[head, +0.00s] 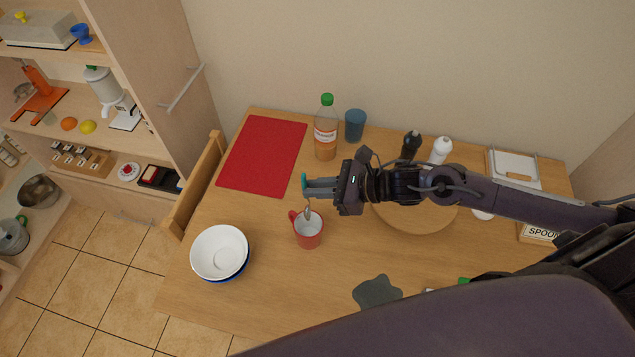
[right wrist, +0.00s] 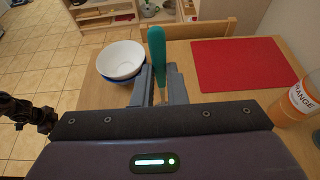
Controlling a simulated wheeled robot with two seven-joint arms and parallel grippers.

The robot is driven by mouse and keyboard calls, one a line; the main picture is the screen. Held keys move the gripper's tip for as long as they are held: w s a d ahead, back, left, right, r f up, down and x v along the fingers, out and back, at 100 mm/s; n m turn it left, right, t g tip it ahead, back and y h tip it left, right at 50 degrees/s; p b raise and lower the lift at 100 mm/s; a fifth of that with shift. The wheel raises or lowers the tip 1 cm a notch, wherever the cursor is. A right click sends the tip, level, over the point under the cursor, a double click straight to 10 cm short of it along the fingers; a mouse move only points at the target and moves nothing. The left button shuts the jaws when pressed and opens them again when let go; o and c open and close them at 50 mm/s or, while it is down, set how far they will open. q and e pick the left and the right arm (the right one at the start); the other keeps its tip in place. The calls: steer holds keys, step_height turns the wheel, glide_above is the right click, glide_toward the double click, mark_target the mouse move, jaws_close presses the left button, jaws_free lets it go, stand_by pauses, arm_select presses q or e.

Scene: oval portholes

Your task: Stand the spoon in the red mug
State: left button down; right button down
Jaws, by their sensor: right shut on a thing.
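The red mug (head: 309,241) stands upright on the table, its handle towards the upper left and its pale inside showing. My right gripper (head: 308,188) is shut on the spoon, above and just behind the mug. The spoon's teal handle (head: 304,180) sticks up past the fingers, and its metal end (head: 308,211) points down at the mug's far rim. I cannot tell whether the spoon's tip is inside the mug or above it. In the right wrist view the teal handle (right wrist: 157,48) stands upright between the fingers (right wrist: 159,84); the mug is hidden there. My left gripper is out of view.
Stacked bowls (head: 219,252) stand left of the mug. A red mat (head: 263,155), an orange bottle (head: 326,133) and a blue cup (head: 355,126) are behind. A round board (head: 420,218) lies under my right arm. A grey patch (head: 377,293) lies in front, right.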

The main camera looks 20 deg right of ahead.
step_height(320, 180, down, 9)
steer(key=b, duration=0.8)
steer(key=shift+b, duration=0.35)
steer(key=c, duration=1.4)
jaws_free()
steer(key=shift+o, duration=0.2)
steer(key=shift+d, duration=0.1)
steer(key=v, duration=0.7)
steer(key=shift+s+d, duration=0.2)
